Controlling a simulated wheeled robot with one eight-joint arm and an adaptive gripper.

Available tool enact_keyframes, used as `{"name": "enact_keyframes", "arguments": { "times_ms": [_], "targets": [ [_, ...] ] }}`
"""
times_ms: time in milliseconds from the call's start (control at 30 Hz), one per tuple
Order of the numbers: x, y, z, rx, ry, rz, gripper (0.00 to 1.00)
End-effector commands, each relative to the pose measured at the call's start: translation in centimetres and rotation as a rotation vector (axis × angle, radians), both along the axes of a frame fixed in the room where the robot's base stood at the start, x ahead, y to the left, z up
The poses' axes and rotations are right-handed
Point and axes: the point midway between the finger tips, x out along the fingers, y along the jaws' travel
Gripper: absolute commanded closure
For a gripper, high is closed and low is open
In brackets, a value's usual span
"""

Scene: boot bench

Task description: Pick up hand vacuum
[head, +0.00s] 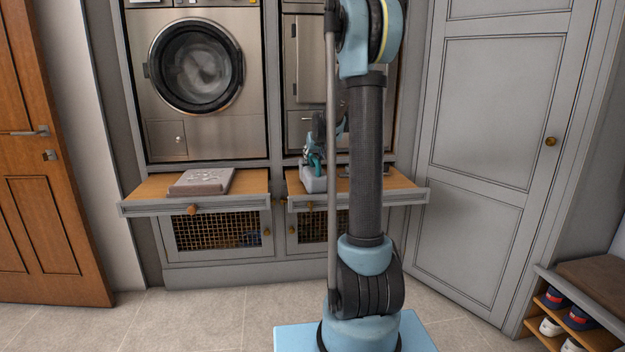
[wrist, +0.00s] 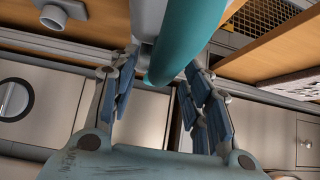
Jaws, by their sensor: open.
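The hand vacuum (head: 313,181) has a grey body and a teal handle. It stands on the right wooden pull-out shelf in the head view, partly hidden by my arm. My gripper (head: 314,144) is just above it there, small and partly covered. In the wrist view the vacuum's teal handle (wrist: 192,38) comes down between the two blue-padded fingers of my gripper (wrist: 158,82), with the grey body (wrist: 147,18) beside it. The fingers are spread on either side of the handle. I cannot tell whether either finger touches it.
A grey folded or slab-like item (head: 202,181) lies on the left pull-out shelf (head: 145,189). A front-loading washer (head: 195,68) is behind. A grey cabinet door (head: 480,120) and a shoe bench (head: 590,285) stand right. A small grey fitting (wrist: 58,14) shows in the wrist view.

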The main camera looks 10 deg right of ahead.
Motion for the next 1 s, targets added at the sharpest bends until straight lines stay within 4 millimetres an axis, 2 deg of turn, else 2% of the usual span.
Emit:
{"name": "enact_keyframes", "arguments": {
  "times_ms": [233,567,767,1000],
  "targets": [
    [1.6,0.0,-1.7,0.0,0.0,0.0,0.56],
    [1.9,0.0,-1.9,0.0,0.0,0.0,0.56],
    [1.9,0.0,-1.9,0.0,0.0,0.0,0.99],
    [1.9,0.0,-1.9,0.0,-0.001,0.0,1.0]
  ]
}}
